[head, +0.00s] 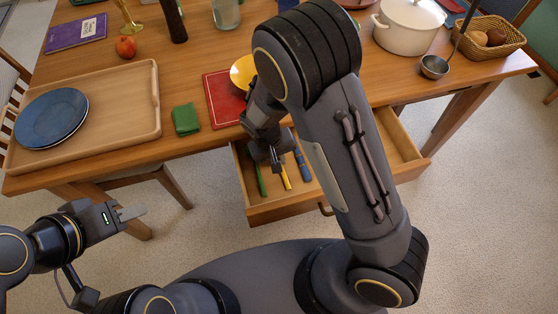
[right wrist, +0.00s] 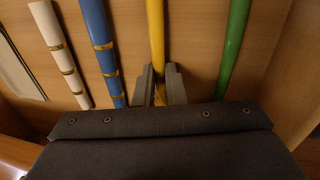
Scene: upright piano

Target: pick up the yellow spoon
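The yellow spoon (head: 286,179) lies in the open drawer (head: 283,210), between a green utensil (head: 261,181) and a blue one (head: 303,166). In the right wrist view, the yellow spoon's handle (right wrist: 156,35) runs up the middle; its ends are not in sight. My right gripper (right wrist: 159,82) has a finger on each side of this handle, with a gap about as wide as the handle, and appears shut on it. In the head view my right arm partly hides the drawer. My left gripper (head: 130,213) is empty, left of the drawer; its finger gap is unclear.
In the right wrist view, a banded blue handle (right wrist: 102,50) and a white handle (right wrist: 62,50) lie left of the yellow one, and a green handle (right wrist: 234,45) lies right. The tabletop above the drawer holds a wooden tray (head: 140,120), a green cloth (head: 186,119) and a white pot (head: 408,30).

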